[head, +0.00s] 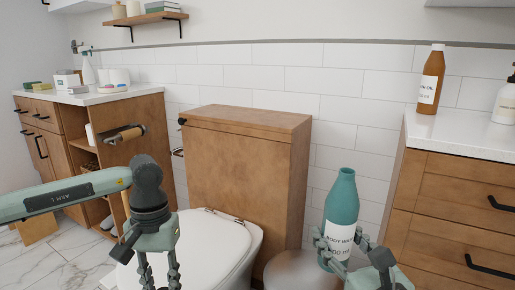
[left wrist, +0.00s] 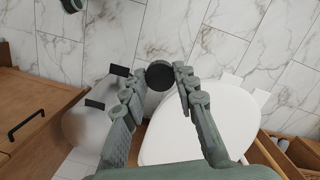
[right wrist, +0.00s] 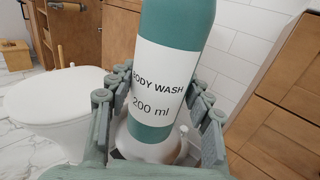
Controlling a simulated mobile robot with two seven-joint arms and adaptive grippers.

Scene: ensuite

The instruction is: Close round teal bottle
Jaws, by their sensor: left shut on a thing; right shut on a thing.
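The round teal bottle (head: 342,205) stands upright at lower right in the head view, with a white "BODY WASH" label and a bare teal neck without a cap. My right gripper (head: 342,245) is shut around its lower body; the right wrist view shows a finger on each side of the bottle (right wrist: 175,40). My left gripper (head: 160,280) is left of the bottle, in front of the toilet. In the left wrist view it is shut on a round black cap (left wrist: 160,75) between its fingertips. The cap does not show in the head view.
A round metal bin (head: 295,272) is under and beside the bottle. The white toilet (head: 205,245) is left of it, with a wooden cistern box (head: 245,160) behind. The right cabinet (head: 450,195) carries an amber bottle (head: 431,80). A wooden cabinet (head: 135,115) stands at left.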

